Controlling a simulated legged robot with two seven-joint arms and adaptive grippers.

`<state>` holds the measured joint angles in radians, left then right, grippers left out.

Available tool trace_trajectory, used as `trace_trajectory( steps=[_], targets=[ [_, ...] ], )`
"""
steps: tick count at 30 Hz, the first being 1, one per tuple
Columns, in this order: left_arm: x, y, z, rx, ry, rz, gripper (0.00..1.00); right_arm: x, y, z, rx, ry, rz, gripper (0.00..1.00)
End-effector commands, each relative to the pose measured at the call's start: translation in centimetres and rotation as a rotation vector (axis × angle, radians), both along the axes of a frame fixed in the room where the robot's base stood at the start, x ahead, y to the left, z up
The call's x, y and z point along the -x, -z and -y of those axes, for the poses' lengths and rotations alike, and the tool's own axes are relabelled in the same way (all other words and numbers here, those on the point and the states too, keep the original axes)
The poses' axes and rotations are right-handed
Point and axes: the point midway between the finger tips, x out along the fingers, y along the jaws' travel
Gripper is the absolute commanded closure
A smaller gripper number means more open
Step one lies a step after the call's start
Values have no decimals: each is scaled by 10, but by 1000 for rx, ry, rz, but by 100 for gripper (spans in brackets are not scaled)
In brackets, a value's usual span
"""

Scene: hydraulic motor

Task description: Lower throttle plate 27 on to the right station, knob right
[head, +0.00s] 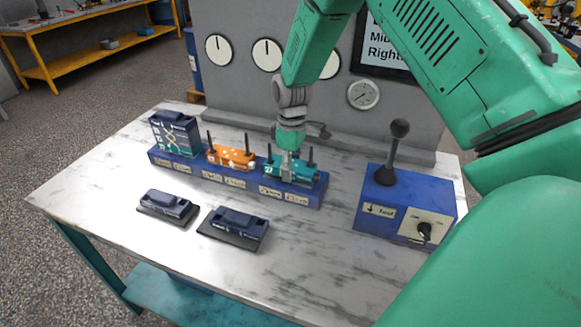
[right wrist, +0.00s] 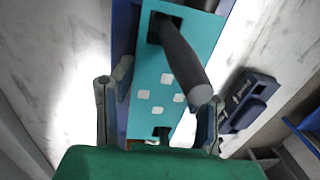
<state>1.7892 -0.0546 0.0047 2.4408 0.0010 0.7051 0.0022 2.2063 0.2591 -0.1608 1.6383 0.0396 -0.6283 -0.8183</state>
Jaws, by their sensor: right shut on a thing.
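The teal plate (head: 300,174), which I take as throttle plate 27, is at the right station of the long blue base (head: 312,196). Dark posts stand up at its two ends. In the right wrist view the teal plate (right wrist: 150,70) shows pale square marks, and a dark post (right wrist: 182,55) comes up through its upper opening. My right gripper (head: 287,157) comes down on the plate from above and is shut on it; its fingers (right wrist: 160,120) lie either side. I cannot tell whether the plate rests fully on the base, nor which way its knob points. My left gripper is not in view.
An orange plate (head: 231,156) sits at the middle station and a dark stack (head: 176,135) at the left. Two dark blue blocks (head: 168,205) (head: 237,226) lie in front on black pads. A blue lever box (head: 385,208) stands right.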

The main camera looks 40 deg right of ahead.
Motion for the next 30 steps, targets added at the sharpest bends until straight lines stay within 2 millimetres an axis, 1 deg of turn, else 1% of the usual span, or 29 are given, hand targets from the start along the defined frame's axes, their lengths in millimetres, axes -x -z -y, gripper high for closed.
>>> trace_trajectory(
  steps=[15,16,17,18,26,30],
  targets=[
    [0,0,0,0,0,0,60,0,2,0,0,0,0,100],
    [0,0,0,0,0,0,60,0,2,0,0,0,0,48],
    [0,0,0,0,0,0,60,0,2,0,0,0,0,38],
    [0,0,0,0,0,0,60,0,2,0,0,0,0,34],
    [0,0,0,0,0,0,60,0,2,0,0,0,-1,34],
    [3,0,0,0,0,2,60,-1,-6,1,0,0,1,34]
  ],
)
